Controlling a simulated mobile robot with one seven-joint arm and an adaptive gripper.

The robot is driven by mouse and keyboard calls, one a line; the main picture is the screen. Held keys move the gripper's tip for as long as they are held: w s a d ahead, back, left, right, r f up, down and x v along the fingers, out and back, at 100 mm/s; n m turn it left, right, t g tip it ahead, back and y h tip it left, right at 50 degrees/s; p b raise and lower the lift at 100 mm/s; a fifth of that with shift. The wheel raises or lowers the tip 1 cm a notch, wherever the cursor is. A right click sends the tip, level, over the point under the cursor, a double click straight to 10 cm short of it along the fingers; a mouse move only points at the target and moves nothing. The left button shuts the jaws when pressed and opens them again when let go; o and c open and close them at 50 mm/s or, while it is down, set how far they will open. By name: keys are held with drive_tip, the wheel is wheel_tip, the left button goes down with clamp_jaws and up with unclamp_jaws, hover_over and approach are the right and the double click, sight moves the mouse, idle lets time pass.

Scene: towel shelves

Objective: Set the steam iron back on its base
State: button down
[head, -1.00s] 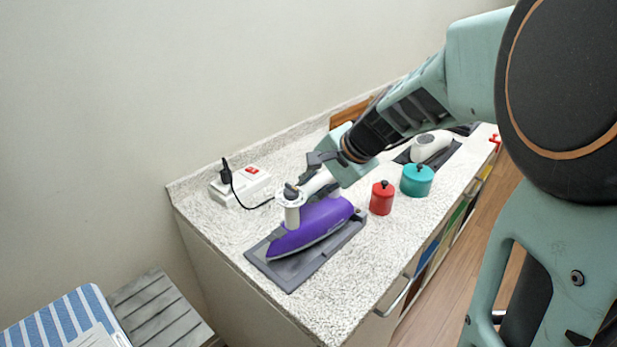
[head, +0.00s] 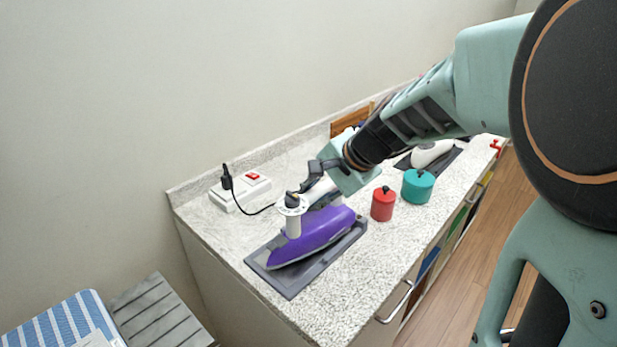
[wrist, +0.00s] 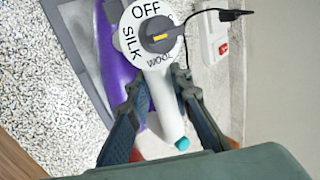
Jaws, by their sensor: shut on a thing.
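The steam iron (head: 312,236) has a purple body and a white handle with a dial. In the head view it is over the grey base (head: 290,283), its tip pointing to the lower left. It looks level and within the base's outline; I cannot tell whether it fully rests there. My gripper (head: 316,184) is shut on the iron's white handle from the upper right. The wrist view shows both fingers (wrist: 161,95) on either side of the handle and the dial (wrist: 155,30) with OFF, SILK and WOOL marks. The underside of the iron is hidden.
A white power strip (head: 240,190) with a red switch and black plug stands behind the iron. A red canister (head: 383,205) and a teal canister (head: 418,187) stand to its right. A second, white iron (head: 431,152) is farther back. The front counter (head: 350,290) is clear.

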drive_tip(key=shift+w+f+b, duration=0.1)
drive_tip(key=shift+f+b, duration=0.35)
drive_tip(key=shift+b, duration=0.2)
idle(0.9)
drive_tip(key=c, duration=1.8)
unclamp_jaws()
drive_tip(key=o, duration=0.6)
drive_tip(key=shift+f, duration=0.15)
drive_tip(key=shift+r+p, duration=3.2)
drive_tip(key=shift+r, duration=0.95)
